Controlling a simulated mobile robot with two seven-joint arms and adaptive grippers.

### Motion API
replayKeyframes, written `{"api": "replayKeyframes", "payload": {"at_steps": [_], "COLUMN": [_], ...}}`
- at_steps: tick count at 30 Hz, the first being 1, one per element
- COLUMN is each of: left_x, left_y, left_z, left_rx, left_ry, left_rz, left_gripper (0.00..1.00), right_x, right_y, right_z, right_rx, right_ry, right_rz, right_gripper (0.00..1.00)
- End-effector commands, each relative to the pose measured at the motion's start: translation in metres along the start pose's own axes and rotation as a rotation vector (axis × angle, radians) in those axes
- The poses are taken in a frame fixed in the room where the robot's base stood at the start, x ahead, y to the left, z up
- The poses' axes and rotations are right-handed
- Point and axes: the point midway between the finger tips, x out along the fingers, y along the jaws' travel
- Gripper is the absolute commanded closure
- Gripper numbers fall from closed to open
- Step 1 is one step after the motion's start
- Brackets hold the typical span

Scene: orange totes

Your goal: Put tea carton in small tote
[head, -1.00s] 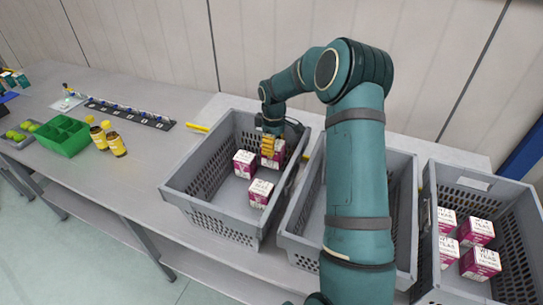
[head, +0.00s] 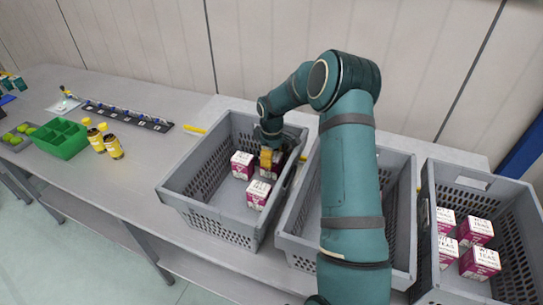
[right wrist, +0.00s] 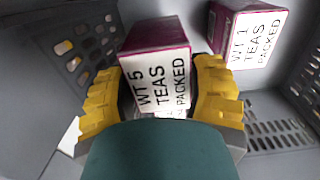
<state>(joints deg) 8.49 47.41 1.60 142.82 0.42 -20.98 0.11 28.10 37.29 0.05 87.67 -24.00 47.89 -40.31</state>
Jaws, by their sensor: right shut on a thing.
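My right gripper (head: 267,160) reaches down into the left grey tote (head: 222,222), its yellow fingers shut on a white and magenta tea carton (right wrist: 158,75). The right wrist view shows this carton, lettered "WT 5 TEAS PACKED", between both fingers (right wrist: 160,92). In the head view the gripper partly hides it, and I cannot tell whether it touches the tote floor. Two other tea cartons stand in this tote, one to the left (head: 242,165) and one in front (head: 257,194). My left gripper is not in view.
A middle grey tote (head: 297,246) is partly hidden by my right arm. A right grey tote (head: 445,168) holds several tea cartons (head: 480,262). Yellow-capped bottles (head: 112,146) and a green divided bin (head: 62,140) stand at left. A wall runs behind the table.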

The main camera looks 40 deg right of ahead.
Motion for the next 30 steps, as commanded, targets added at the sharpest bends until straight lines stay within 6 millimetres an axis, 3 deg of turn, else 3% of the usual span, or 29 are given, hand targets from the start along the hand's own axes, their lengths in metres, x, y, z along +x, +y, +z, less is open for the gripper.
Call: {"api": "replayKeyframes", "payload": {"at_steps": [3,4,6,19,23,30], "left_x": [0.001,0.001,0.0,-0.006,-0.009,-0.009], "left_y": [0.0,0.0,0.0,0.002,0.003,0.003], "left_z": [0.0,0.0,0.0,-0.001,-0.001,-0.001], "left_rx": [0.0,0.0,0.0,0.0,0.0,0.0], "left_ry": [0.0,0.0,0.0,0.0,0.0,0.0], "left_rz": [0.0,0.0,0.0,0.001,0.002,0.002], "left_gripper": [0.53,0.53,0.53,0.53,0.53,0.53], "right_x": [0.0,0.001,0.001,-0.009,-0.027,-0.08], "right_y": [0.0,0.0,0.0,0.0,0.001,0.001], "right_z": [0.0,0.0,0.0,0.0,0.0,-0.001], "right_rx": [0.0,0.0,0.0,0.0,0.001,0.001], "right_ry": [0.001,0.0,0.0,0.001,0.002,0.003], "right_rz": [0.001,0.0,0.0,0.001,0.004,0.004], "right_gripper": [0.86,0.3,0.11,0.11,0.11,0.11]}}
